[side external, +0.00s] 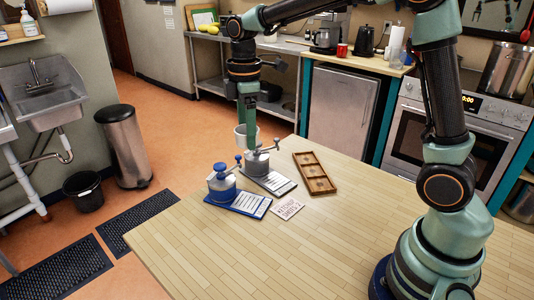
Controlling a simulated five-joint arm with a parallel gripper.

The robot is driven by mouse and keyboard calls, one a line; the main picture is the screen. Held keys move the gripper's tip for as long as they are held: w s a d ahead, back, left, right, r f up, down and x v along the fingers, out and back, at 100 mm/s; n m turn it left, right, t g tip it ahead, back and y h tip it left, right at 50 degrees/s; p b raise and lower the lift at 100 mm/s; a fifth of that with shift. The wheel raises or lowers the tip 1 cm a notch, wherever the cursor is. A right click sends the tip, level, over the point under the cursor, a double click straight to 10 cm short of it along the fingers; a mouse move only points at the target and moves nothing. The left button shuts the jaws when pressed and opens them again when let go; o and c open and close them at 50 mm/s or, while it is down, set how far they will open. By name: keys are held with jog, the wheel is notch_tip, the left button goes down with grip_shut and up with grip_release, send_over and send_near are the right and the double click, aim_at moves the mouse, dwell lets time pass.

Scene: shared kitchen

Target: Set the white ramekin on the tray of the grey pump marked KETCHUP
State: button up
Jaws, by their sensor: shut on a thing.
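My gripper (248,140) points down at the far left of the table and is shut on the white ramekin (240,134). The ramekin shows just left of the fingers, partly hidden by them. It appears held up behind the grey pump (256,164); its exact height over the table is hard to tell. The grey pump stands on a base whose tray (279,187) reaches toward the front right and carries a white label. The label is too small to read. A similar blue pump (221,183) stands to the front left on a blue-edged base.
A wooden tray with compartments (315,175) lies right of the grey pump. A small card (288,207) with writing that looks like "KETCHUP" lies in front of it. The wooden table (330,245) is clear toward the front and right. The table's left edge runs close to the blue pump.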

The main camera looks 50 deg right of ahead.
jog(key=w+d+m, duration=0.3)
jog(key=d+m, duration=0.1)
jog(key=d, duration=0.9)
send_over(274, 181)
notch_tip(274, 181, down, 15)
jog(key=shift+r, duration=0.2)
jog(key=shift+f, duration=2.5)
jog(key=o, duration=1.4)
jog(key=shift+f, duration=0.15)
